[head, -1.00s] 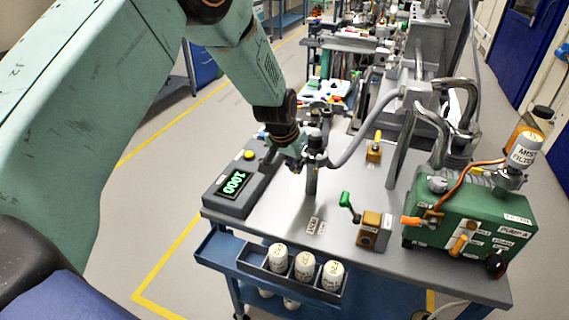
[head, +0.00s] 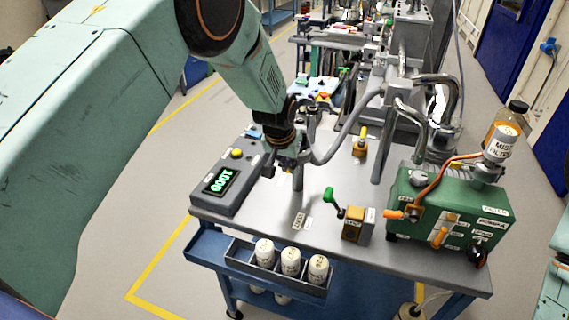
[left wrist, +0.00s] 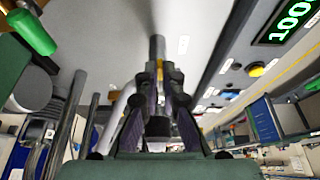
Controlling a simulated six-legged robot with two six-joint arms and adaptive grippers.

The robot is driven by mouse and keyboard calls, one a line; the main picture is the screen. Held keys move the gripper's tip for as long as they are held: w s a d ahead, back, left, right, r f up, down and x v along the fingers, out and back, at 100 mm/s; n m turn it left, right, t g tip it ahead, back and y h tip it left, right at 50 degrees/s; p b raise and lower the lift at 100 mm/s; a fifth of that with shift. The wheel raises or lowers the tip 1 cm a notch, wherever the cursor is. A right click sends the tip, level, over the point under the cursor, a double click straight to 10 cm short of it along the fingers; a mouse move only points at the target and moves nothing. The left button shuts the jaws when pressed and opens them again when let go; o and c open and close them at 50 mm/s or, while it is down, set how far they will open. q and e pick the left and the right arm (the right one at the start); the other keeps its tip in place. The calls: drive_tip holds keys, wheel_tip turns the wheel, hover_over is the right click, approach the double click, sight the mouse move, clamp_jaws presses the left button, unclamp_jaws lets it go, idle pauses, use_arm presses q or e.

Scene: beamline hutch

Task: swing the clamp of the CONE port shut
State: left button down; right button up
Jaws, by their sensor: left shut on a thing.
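The port stands on a short grey post (head: 298,181) near the front middle of the grey bench, with a grey hose running from its top to the right. My left gripper (head: 292,158) is at the top of this post and hides most of the port and its clamp. In the left wrist view the left gripper (left wrist: 158,112) has its fingers closed around a dark part in front of the post (left wrist: 157,48). I cannot make out the clamp's shape or how far it is swung. My right gripper is out of view.
A gauge box (head: 229,183) reading 1000 stands left of the post. A green-handled valve (head: 356,226) and a green pump (head: 447,212) with a mist filter stand to the right. Several white canisters (head: 290,262) sit in a front tray.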

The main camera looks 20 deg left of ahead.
use_arm(q)
drive_tip(key=shift+w+r, duration=0.1)
drive_tip(key=c, duration=1.5)
unclamp_jaws()
drive_tip(key=shift+d, duration=0.1)
drive_tip(key=v, duration=1.2)
